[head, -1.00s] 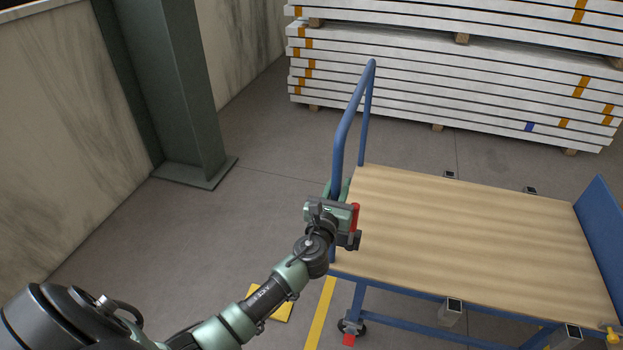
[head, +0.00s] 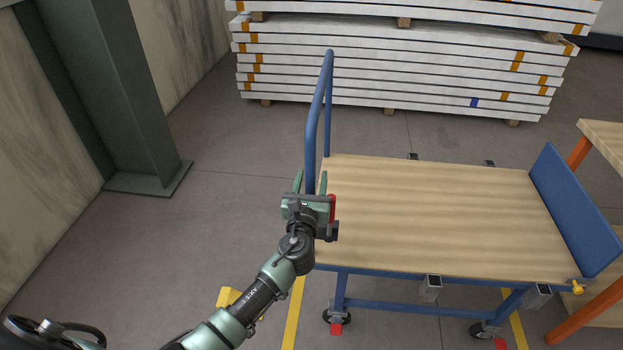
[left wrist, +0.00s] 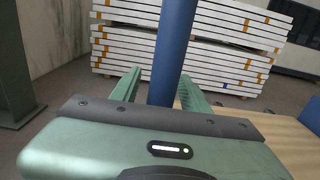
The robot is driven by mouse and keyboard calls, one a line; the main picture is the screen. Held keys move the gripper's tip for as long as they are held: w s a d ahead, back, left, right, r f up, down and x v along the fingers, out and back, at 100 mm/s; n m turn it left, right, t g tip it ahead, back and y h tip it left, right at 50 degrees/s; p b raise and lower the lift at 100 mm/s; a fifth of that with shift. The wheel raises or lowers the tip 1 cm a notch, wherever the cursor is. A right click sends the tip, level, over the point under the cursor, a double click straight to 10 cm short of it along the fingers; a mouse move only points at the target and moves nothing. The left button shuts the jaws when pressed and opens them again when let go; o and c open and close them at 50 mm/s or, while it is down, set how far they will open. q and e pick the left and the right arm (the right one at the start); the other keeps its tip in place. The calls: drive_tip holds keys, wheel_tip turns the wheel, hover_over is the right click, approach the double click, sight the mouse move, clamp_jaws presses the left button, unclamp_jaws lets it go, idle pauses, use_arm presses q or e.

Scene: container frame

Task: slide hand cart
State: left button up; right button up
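The hand cart has a wooden deck (head: 430,215), a blue frame and a tall blue tube handle (head: 316,115) at its left end. My left gripper (head: 311,180) is at the lower part of the handle's near upright, above the deck's left edge. In the left wrist view the blue upright (left wrist: 172,50) stands between the two green fingers, nearer the right one. The fingers are apart, with a gap visible on the left side, so the gripper looks open around the tube. My right gripper is not in view.
A stack of white panels (head: 390,75) lies behind the cart. A green steel column (head: 100,90) stands at the left by the wall. A wooden-topped table with orange legs (head: 580,150) is close to the cart's right end. Floor left of the cart is clear.

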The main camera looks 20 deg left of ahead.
sight(310, 192)
use_arm(q)
drive_tip(key=v, duration=0.8)
drive_tip(key=shift+w, duration=0.1)
drive_tip(key=shift+f, duration=0.1)
drive_tip(key=s+f+n+g+h, duration=0.1)
drive_tip(key=s+f+n+g, duration=0.3)
drive_tip(key=f, duration=0.7)
drive_tip(key=s+a+f+n+g+h, duration=0.15)
drive_tip(key=s+f+n, duration=0.35)
drive_tip(key=f, duration=0.6)
drive_tip(key=s+f+n+g, duration=0.3)
drive_tip(key=s+f, duration=0.3)
drive_tip(key=f, duration=0.6)
drive_tip(key=s+f+n+g, duration=0.2)
drive_tip(key=s+f+n, duration=0.4)
drive_tip(key=s, duration=0.6)
drive_tip(key=s+f+n+g+h, duration=0.1)
drive_tip(key=s+f+n+g, duration=0.2)
drive_tip(key=s, duration=0.9)
drive_tip(key=s+f+n+g+h+p, duration=0.1)
drive_tip(key=s+f+n+g, duration=0.2)
drive_tip(key=s+f+n, duration=0.5)
drive_tip(key=s+n, duration=0.1)
drive_tip(key=s, duration=0.3)
drive_tip(key=shift+f+n, duration=0.4)
